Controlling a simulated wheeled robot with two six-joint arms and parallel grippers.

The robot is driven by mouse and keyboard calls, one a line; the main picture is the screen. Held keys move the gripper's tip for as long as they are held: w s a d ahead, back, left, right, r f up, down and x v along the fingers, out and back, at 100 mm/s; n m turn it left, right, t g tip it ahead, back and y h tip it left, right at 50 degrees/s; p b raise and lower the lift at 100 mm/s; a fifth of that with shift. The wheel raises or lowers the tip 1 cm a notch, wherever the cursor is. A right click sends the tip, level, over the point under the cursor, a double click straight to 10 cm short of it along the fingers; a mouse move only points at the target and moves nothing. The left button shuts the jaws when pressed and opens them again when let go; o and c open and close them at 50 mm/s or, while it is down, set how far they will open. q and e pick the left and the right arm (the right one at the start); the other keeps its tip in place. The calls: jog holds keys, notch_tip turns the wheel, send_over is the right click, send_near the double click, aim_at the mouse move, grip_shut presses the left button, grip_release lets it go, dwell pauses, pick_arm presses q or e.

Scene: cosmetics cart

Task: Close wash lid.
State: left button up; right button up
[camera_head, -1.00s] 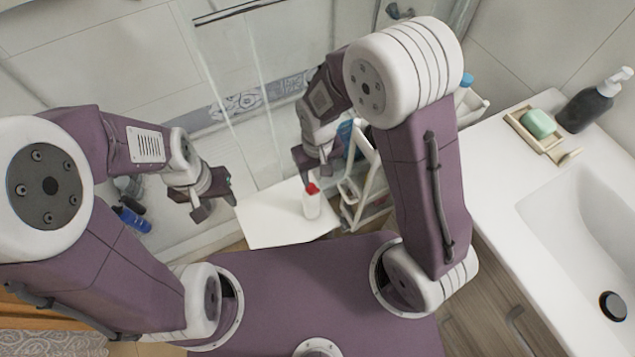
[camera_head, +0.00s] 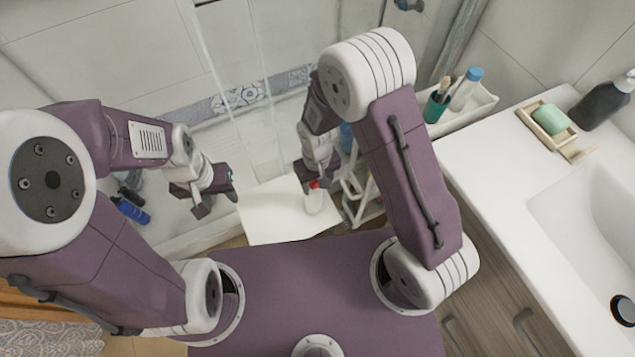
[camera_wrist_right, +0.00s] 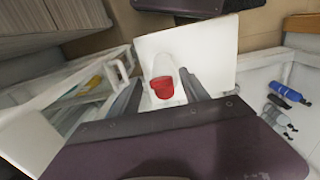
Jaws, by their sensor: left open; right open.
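The wash bottle (camera_head: 315,203) is white with a red lid (camera_head: 314,184) and stands on a white board. In the right wrist view the white bottle (camera_wrist_right: 165,66) and its red lid (camera_wrist_right: 163,88) are in the middle. I cannot tell whether the lid is fully shut. My right gripper (camera_head: 307,183) is at the bottle's top in the head view. In the right wrist view its open fingers (camera_wrist_right: 160,92) lie on either side of the red lid, with no clear grip on it. My left gripper (camera_head: 219,192) is open and empty, left of the board.
The white board (camera_head: 265,222) has free room left of the bottle. A white cart (camera_head: 370,192) stands just right of it. A counter (camera_head: 470,165) with a sink, green soap (camera_head: 552,119) and dark pump bottle (camera_head: 600,105) is at right. Blue bottles (camera_head: 132,212) lie at left.

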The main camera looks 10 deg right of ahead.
grip_shut()
jog(key=shift+w+a+r+g+p, duration=0.1)
jog(key=shift+r+g+p, duration=0.2)
jog(key=shift+p, duration=0.4)
jog(key=shift+w+g+h+p, duration=0.3)
jog(key=shift+g+p, duration=0.3)
jog(key=shift+p, duration=0.3)
jog(key=shift+w+a+f+g+p, duration=0.1)
jog(key=shift+w+g+p, duration=0.1)
jog(key=shift+g+p, duration=0.3)
jog(key=shift+w+f+g+h, duration=0.15)
jog(key=shift+g+h, duration=0.15)
jog(key=shift+g, duration=0.2)
jog(key=shift+w+a+f+g+b, duration=0.15)
jog(key=shift+g+b, duration=0.45)
jog(key=shift+b, duration=0.1)
jog(key=shift+w+g+h+b, duration=0.15)
jog(key=shift+g+h+b, duration=0.3)
jog(key=shift+b, duration=0.3)
jog(key=shift+g+b, duration=0.3)
jog(key=shift+g, duration=0.05)
